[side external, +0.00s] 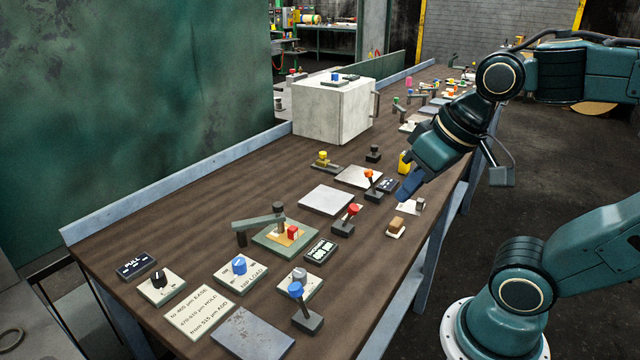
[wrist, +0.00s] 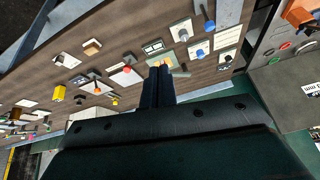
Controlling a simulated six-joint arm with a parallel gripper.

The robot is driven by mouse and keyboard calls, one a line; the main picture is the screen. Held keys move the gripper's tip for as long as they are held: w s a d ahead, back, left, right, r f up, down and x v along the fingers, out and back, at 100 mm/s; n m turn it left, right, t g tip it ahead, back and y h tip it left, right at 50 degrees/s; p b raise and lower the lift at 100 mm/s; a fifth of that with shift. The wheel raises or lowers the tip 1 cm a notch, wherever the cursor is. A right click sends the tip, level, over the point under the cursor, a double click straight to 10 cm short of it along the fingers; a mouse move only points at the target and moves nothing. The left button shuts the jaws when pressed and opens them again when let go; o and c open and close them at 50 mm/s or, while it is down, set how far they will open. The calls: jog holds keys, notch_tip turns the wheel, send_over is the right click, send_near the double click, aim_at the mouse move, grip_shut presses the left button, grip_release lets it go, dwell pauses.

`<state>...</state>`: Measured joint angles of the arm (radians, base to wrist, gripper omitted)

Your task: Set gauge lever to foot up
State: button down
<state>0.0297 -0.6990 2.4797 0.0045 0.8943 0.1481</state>
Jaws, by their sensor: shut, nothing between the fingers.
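The bench holds several small levers, and I cannot tell for certain which is the gauge lever. A green-based gauge-like stand (side external: 262,238) has a grey arm, a tan plate and a red part; in the wrist view my fingers partly cover it. Beside it a red-knobbed lever (side external: 352,211) leans on a dark block. An orange-knobbed lever (side external: 369,175) stands farther back, and a blue-knobbed lever (side external: 297,291) nearer the front. My gripper (side external: 404,192) is shut and empty, above the bench's right edge by the orange-knobbed lever. Its closed fingers show in the wrist view (wrist: 158,85).
A small display (side external: 320,250) sits by the gauge-like stand. A white box (side external: 333,110) stands at the back left. A yellow block (side external: 404,163) is close behind my gripper. Labels and knob plates fill the front; bare wood (side external: 190,222) lies along the left side.

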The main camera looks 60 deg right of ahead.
jog(key=w+d+f+m+g, duration=0.1)
jog(key=w+d+f+m, duration=0.2)
jog(key=m, duration=0.7)
jog(key=w+d+f+m+g, duration=0.2)
jog(key=w+d+f+m, duration=0.1)
jog(key=d+m, duration=0.4)
jog(key=w+d+f+m+g, duration=0.1)
jog(key=w+d+f+m, duration=0.2)
jog(key=m, duration=1.1)
jog(key=shift+w+d+f+g+h, duration=0.15)
jog(key=shift+w+d+g+h, duration=0.35)
jog(key=shift+d, duration=1.05)
jog(key=shift+w, duration=0.1)
jog(key=f, duration=0.9)
jog(key=shift+w+d+f, duration=0.25)
jog(key=shift+d+f, duration=0.15)
jog(key=shift+w+a+r, duration=0.15)
jog(key=shift+w, duration=0.35)
jog(key=shift+w+a+r, duration=0.1)
jog(key=shift+w+r, duration=0.05)
jog(key=shift+w, duration=0.3)
jog(key=shift+w+a+r, duration=0.15)
jog(key=shift+w+r, duration=0.05)
jog(key=shift+w, duration=0.25)
jog(key=shift+w+a+r, duration=0.15)
jog(key=shift+w, duration=0.3)
